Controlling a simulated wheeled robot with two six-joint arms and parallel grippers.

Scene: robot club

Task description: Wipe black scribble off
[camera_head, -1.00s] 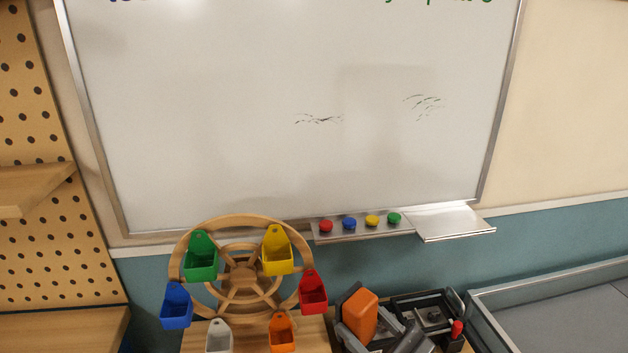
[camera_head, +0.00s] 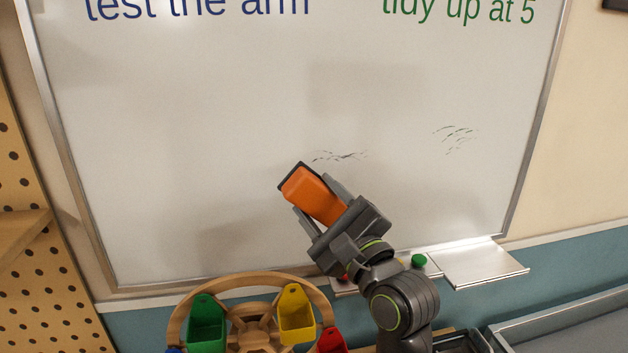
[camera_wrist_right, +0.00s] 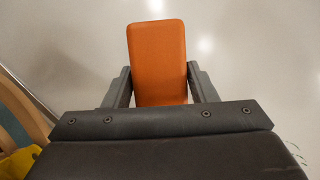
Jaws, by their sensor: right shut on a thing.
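A whiteboard (camera_head: 230,110) fills most of the head view. It bears two patches of faint black scribble: one in the middle (camera_head: 338,156), just above the eraser, and one further right (camera_head: 456,138). My right gripper (camera_head: 325,205) is shut on an orange eraser (camera_head: 312,193) with a dark pad edge, held tilted in front of the board's lower middle. In the right wrist view the orange eraser (camera_wrist_right: 158,62) sits between the two fingers. Whether its pad touches the board I cannot tell. My left gripper is not in view.
Blue writing (camera_head: 200,8) and green writing (camera_head: 458,10) run along the top of the board. A tray (camera_head: 478,264) with coloured magnets, partly hidden by my right arm, is below. A toy Ferris wheel (camera_head: 250,283) stands at the lower left.

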